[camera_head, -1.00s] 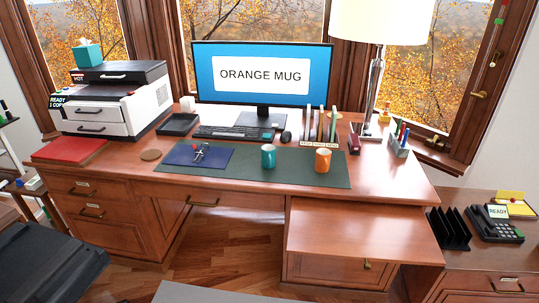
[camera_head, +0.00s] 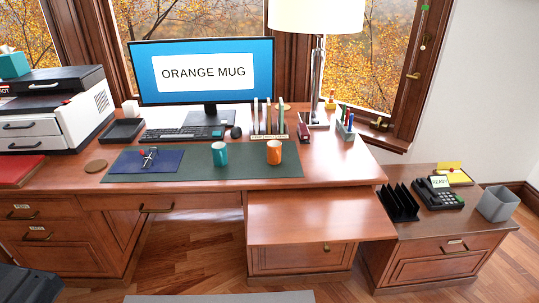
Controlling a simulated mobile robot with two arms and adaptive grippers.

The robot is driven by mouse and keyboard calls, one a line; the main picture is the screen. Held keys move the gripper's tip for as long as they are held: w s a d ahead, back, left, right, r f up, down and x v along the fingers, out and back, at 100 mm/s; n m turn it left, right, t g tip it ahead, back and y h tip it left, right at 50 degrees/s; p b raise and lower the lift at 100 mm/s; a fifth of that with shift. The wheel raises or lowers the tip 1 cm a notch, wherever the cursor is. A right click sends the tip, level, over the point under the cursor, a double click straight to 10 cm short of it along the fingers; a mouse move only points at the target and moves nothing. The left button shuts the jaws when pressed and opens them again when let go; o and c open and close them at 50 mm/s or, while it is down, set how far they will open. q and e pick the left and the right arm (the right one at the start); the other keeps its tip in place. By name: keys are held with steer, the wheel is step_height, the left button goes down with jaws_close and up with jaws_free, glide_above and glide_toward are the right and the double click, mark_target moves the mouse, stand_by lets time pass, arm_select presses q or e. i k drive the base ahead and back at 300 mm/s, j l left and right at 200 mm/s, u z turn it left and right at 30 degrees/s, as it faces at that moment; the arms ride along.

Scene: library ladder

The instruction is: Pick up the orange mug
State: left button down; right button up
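The orange mug (camera_head: 274,152) stands upright on the right part of the dark green desk mat (camera_head: 250,172). A teal mug (camera_head: 220,154) stands upright on the same mat, to the left of the orange one with a gap between them. The monitor (camera_head: 204,72) behind them reads "ORANGE MUG". Neither of my grippers shows in this view.
A pulled-out board (camera_head: 318,218) juts from the desk's front right. Behind the mugs are upright files (camera_head: 268,118), a keyboard (camera_head: 178,133) and a lamp (camera_head: 318,70). A blue pad (camera_head: 146,161) lies left. A phone (camera_head: 440,193) sits on the right cabinet.

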mark_target(275, 155)
steer(key=i+j+z, duration=0.1)
steer(key=j, duration=0.2)
steer(key=i+j+z, duration=0.1)
steer(key=j, duration=0.25)
steer(key=i+j+z, duration=0.1)
steer(key=i+j, duration=0.15)
steer(key=i+j+z, duration=0.1)
steer(key=j, duration=0.3)
steer(key=i+j, duration=0.15)
steer(key=j, duration=0.25)
steer(key=l+z, duration=0.05)
